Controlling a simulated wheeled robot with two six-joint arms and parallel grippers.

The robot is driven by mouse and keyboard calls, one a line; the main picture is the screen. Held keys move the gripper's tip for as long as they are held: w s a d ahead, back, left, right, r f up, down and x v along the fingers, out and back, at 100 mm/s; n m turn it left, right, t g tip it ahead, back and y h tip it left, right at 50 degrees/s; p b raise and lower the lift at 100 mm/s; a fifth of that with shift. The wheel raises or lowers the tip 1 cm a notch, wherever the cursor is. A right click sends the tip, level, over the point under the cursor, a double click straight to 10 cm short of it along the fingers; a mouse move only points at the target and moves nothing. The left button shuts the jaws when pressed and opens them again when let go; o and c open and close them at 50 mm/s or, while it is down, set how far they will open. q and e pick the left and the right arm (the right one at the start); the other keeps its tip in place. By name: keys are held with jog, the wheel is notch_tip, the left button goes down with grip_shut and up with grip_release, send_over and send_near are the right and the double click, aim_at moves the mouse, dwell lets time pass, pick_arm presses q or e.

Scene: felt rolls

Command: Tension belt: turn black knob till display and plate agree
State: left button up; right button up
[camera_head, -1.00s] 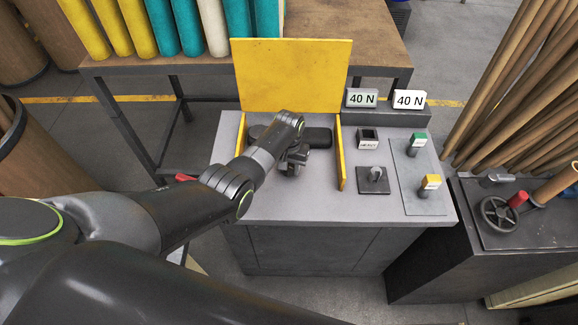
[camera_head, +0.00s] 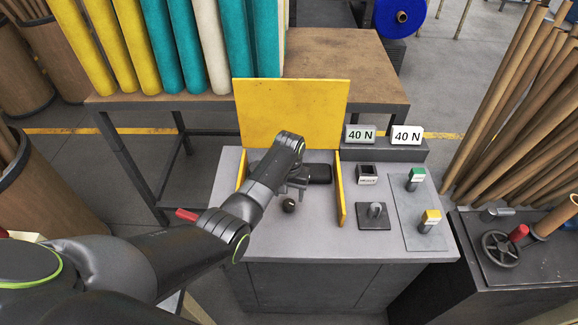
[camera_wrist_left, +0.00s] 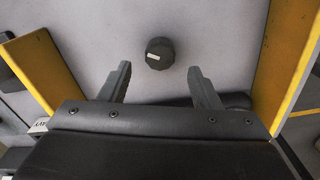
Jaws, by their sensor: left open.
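The black knob (camera_head: 289,205) stands on the grey bench top between two low yellow side walls. In the left wrist view the knob (camera_wrist_left: 159,53), with a pale mark on it, lies just beyond the fingertips, midway between them. My left gripper (camera_head: 293,192) is open and apart from the knob, on its far side in the head view; its two fingers also show in the left wrist view (camera_wrist_left: 160,72). The display (camera_head: 360,133) reads 40 N, and the white plate (camera_head: 407,134) beside it also reads 40 N. The belt is not clearly visible. My right gripper is not in view.
A raised yellow panel (camera_head: 292,114) stands behind the knob, and a yellow side wall (camera_head: 340,188) to its right. Further right are a small lever (camera_head: 376,211), a green-topped switch (camera_head: 416,177) and a yellow-topped switch (camera_head: 430,218). The bench front is clear.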

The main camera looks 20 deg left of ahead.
aim_at(289, 203)
pick_arm(q)
notch_tip(289, 203, up, 12)
jog(key=b, duration=0.2)
jog(key=shift+f, duration=0.15)
jog(key=shift+f, duration=0.1)
dwell(0.4)
